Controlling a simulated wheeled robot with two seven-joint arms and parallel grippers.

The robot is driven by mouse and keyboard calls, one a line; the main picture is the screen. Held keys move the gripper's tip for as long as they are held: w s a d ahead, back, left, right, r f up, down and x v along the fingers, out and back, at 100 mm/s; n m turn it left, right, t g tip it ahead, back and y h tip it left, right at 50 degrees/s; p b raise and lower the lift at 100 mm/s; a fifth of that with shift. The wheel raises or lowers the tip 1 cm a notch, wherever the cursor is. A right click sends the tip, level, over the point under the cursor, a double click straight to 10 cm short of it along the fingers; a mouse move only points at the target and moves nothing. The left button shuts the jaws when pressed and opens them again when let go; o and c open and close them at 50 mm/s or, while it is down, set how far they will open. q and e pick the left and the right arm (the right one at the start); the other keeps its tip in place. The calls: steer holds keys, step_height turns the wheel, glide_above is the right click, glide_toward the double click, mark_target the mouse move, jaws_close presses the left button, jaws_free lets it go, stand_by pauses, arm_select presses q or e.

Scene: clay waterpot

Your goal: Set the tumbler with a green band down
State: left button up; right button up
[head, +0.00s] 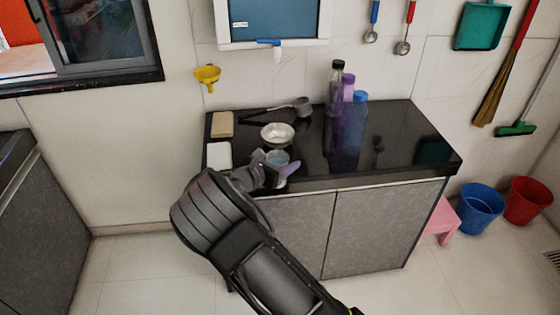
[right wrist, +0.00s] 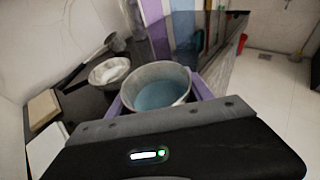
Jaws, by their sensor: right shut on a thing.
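A grey cup with a bluish inside (head: 278,157), which I take for the tumbler, is at the front left part of the black counter (head: 400,150). No green band shows on what is visible of it. My right gripper (head: 275,171) is shut on it. In the right wrist view, the cup (right wrist: 160,88) is upright or nearly so, between purple finger parts, with its lower side hidden by the gripper body. I cannot tell whether its base touches the counter. My left gripper is not in view.
A metal bowl (head: 277,133) stands just behind the cup. A ladle (head: 301,106), a tan block (head: 222,124) and a white pad (head: 218,155) are nearby. Tall bottles, including a blue one (head: 350,130), stand to the right. The counter's right part is clear.

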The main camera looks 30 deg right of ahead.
steer(key=s+a+f+n+t+y, duration=0.1)
steer(key=s+a+f+n+t, duration=0.2)
steer(key=s+a, duration=1.4)
steer(key=a+f, duration=0.1)
steer(key=a, duration=0.2)
steer(key=shift+s+a+y, duration=0.2)
steer(key=shift+y, duration=0.2)
